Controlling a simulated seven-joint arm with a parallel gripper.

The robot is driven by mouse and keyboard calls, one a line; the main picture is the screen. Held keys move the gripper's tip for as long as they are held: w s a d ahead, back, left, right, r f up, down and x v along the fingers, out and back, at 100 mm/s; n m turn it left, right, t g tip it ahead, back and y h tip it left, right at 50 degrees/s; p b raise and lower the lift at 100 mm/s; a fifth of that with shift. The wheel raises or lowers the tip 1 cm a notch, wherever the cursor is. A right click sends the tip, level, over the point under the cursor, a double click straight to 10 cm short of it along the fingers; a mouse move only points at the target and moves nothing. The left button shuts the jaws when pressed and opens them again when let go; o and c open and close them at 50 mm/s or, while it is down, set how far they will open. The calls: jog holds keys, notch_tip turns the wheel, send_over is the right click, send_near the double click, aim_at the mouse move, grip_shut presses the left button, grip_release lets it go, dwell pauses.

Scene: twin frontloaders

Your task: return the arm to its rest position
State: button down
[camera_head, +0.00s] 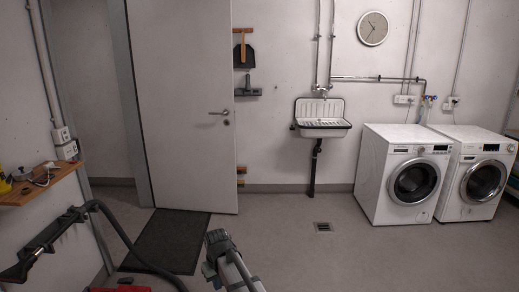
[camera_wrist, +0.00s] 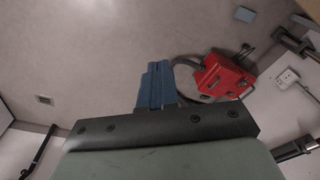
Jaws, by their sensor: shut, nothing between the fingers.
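My gripper (camera_wrist: 157,68) shows in the wrist view as two blue fingers pressed together, with nothing between them. It hangs over bare grey floor and touches nothing that I can see. In the head view part of my arm (camera_head: 228,262) rises from the bottom edge, left of the middle. I cannot clearly make out the fingers there. The two white washing machines stand at the right wall side, the left one (camera_head: 375,190) and the right one (camera_head: 449,203), both with their round doors shut. My arm is well away from them.
A red machine (camera_wrist: 225,76) with a dark hose lies beside the gripper in the wrist view. In the head view its black hose (camera_head: 140,247) curves at lower left, near a wooden shelf (camera_head: 40,186). A dark mat (camera_head: 165,241) lies by the door. The middle floor is clear.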

jog(key=s+d+f+m, duration=0.2)
jog(key=s+d+f, duration=0.3)
jog(key=d, duration=0.6)
jog(key=s+d+f+m, duration=0.3)
jog(key=s+d+f, duration=0.15)
jog(key=d, duration=0.55)
jog(key=s+d+f+m, duration=0.2)
jog(key=s+d+f, duration=0.3)
jog(key=d, duration=0.6)
jog(key=s+f+g, duration=0.3)
jog(key=s+f, duration=0.7)
jog(key=s, duration=0.4)
jog(key=s+f+g, duration=0.4)
jog(key=s+f, duration=0.6)
jog(key=s, duration=0.5)
jog(key=shift+f+g+h, duration=0.2)
jog(key=shift+g+h, duration=0.1)
jog(key=shift+h, duration=0.1)
